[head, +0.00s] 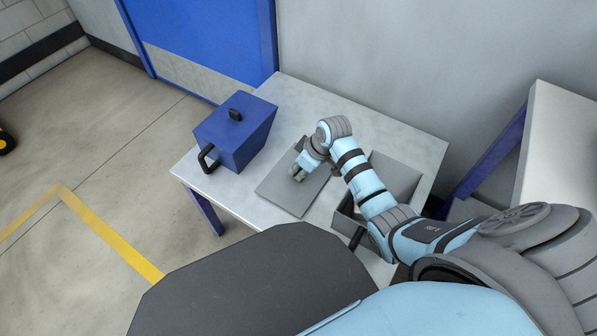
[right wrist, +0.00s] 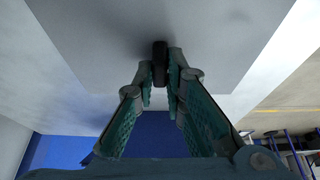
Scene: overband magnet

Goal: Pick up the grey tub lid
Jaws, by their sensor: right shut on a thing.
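The grey tub lid (head: 280,195) is a flat square plate at the middle of the table, left of the open grey tub (head: 398,176). It looks flat on or just above the tabletop; I cannot tell which. My right gripper (head: 298,176) is over the lid, pointing down. In the right wrist view its fingers (right wrist: 160,75) are shut on the lid's small black knob (right wrist: 160,58), with the grey lid face (right wrist: 215,35) beyond. My right forearm hides part of the tub. My left gripper is not in view.
A blue tub (head: 236,135) with a lid, dark knob and black side handle stands at the table's left end. The grey table (head: 300,95) has bare room at the back. A wall is behind it, and another white-topped table (head: 562,140) is at right.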

